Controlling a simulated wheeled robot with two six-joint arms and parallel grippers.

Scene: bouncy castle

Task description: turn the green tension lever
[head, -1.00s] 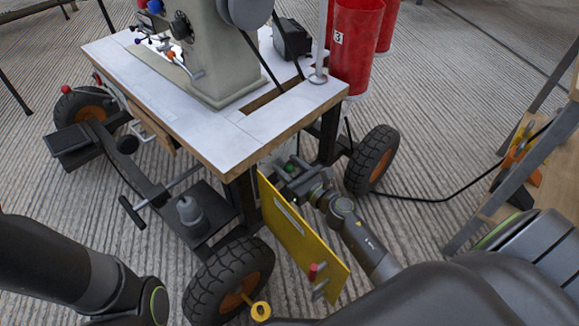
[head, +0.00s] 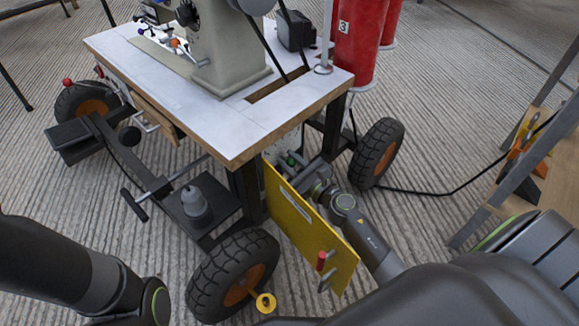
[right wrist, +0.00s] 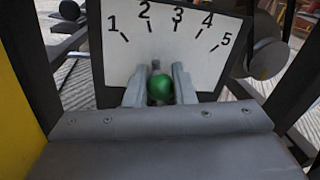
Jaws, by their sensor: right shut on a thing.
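The green tension lever ends in a round green knob (right wrist: 159,88), seen in the right wrist view below a white dial plate (right wrist: 170,45) numbered 1 to 5. The knob is between the fingers of my right gripper (right wrist: 159,92), which is shut on it. The knob lies below the gap between 2 and 3. In the head view the green knob (head: 291,160) is small and partly hidden beside my right gripper (head: 288,166), under the table edge behind a yellow panel. My left gripper is out of view.
The yellow panel (head: 325,252) stands close beside my right wrist. A sewing-machine table (head: 235,130) rises above it on a wheeled frame with a black tyre (head: 205,283). Red cylinders (head: 352,45) stand behind. A wooden-shelved stand (head: 545,165) is at the right.

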